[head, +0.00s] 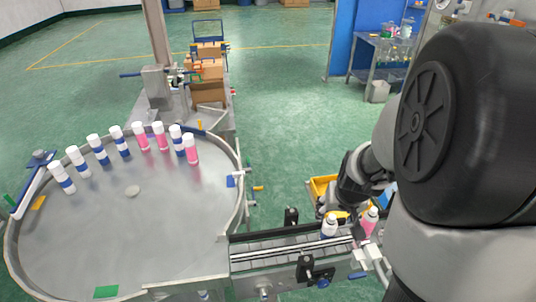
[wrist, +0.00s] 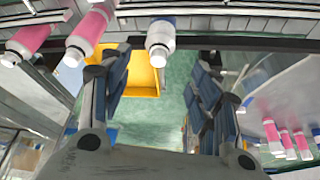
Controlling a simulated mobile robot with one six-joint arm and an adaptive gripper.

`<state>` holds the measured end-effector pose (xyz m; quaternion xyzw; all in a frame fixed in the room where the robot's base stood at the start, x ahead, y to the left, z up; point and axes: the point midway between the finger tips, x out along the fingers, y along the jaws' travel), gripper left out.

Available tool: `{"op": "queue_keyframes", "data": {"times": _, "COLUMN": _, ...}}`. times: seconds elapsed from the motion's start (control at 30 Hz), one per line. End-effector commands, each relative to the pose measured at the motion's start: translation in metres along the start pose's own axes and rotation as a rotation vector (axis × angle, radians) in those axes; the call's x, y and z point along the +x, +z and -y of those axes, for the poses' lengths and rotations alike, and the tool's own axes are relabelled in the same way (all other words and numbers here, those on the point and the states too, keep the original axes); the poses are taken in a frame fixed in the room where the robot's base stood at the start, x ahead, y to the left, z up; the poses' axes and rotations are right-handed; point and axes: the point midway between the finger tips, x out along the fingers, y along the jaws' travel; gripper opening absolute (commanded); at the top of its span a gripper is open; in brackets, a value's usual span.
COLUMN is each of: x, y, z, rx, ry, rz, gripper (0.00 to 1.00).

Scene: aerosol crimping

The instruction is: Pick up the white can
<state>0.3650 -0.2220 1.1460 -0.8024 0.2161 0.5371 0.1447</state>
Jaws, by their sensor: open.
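A white can with a blue band (head: 329,228) stands on the conveyor in the head view, beside a pink and white can (head: 370,221). In the wrist view the white can (wrist: 161,36) is at top centre, beyond and between the spread fingertips. My gripper (wrist: 160,62) is open with nothing between its fingers. In the head view my gripper (head: 338,207) is low at the conveyor, just behind the white can; my arm hides part of it. Two pink cans (wrist: 86,36) are left of the white can in the wrist view.
The conveyor (head: 285,252) runs from the round turntable (head: 140,235), where several white-capped blue-banded and pink cans stand along the far edge. A yellow crate (head: 320,187) is behind the conveyor and also below the can in the wrist view (wrist: 143,80).

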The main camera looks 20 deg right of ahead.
Motion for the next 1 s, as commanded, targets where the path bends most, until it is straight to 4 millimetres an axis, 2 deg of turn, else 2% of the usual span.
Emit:
{"op": "queue_keyframes", "data": {"times": 0.1, "x": 0.015, "y": 0.000, "z": 0.000, "rx": -0.002, "ry": 0.000, "rz": 0.001, "gripper": 0.57}}
{"op": "queue_keyframes", "data": {"times": 0.27, "x": 0.023, "y": 0.000, "z": 0.000, "rx": -0.001, "ry": 0.000, "rz": -0.001, "gripper": 0.57}}
{"op": "queue_keyframes", "data": {"times": 0.5, "x": 0.060, "y": 0.002, "z": -0.002, "rx": -0.002, "ry": 0.000, "rz": 0.001, "gripper": 0.57}}
{"op": "queue_keyframes", "data": {"times": 0.6, "x": 0.068, "y": 0.001, "z": -0.002, "rx": 0.000, "ry": 0.000, "rz": 0.000, "gripper": 0.57}}
{"op": "queue_keyframes", "data": {"times": 0.87, "x": 0.069, "y": 0.000, "z": -0.002, "rx": -0.001, "ry": 0.000, "rz": -0.002, "gripper": 0.57}}
{"op": "queue_keyframes", "data": {"times": 1.0, "x": 0.069, "y": 0.000, "z": -0.002, "rx": -0.001, "ry": 0.000, "rz": -0.002, "gripper": 0.48}}
